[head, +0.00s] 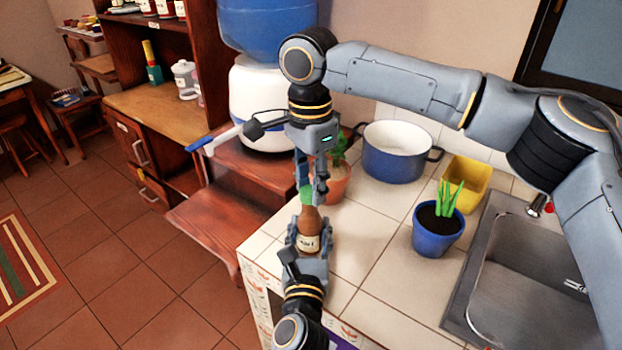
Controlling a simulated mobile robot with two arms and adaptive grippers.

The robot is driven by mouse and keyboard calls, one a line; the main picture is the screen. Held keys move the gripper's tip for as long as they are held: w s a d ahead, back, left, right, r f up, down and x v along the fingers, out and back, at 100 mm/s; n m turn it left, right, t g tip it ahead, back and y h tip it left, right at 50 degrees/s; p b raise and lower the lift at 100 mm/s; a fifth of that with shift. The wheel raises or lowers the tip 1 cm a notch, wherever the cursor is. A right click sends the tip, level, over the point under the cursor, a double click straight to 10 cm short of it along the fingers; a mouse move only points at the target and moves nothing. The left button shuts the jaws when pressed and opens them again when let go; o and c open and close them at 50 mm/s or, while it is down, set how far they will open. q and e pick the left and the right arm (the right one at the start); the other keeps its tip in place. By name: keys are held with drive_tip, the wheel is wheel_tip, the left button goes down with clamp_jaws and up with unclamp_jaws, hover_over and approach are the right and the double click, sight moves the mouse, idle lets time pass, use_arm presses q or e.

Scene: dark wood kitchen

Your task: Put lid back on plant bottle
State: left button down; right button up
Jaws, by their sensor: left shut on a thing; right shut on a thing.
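The brown plant bottle (309,222) stands upright at the left edge of the tiled counter, with a pale label on its front. My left gripper (309,240) comes up from below and is shut around the bottle's body. My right gripper (311,187) points down directly above the bottle and is shut on the green lid (306,195). The lid is at the top of the bottle's neck and is partly hidden by the fingers. I cannot tell whether it touches the neck.
A terracotta pot (337,184) with a plant stands just behind the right gripper. A blue pot (439,235) with green shoots, a blue-white cooking pot (394,158), a yellow container (466,180) and the sink (530,275) are to the right. The front counter tiles are clear.

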drive_tip(key=shift+f, duration=0.6)
idle(0.4)
drive_tip(key=m, duration=1)
drive_tip(key=shift+s, duration=0.1)
drive_tip(key=o, duration=0.7)
drive_tip(key=shift+o, duration=0.2)
drive_tip(key=shift+r, duration=0.1)
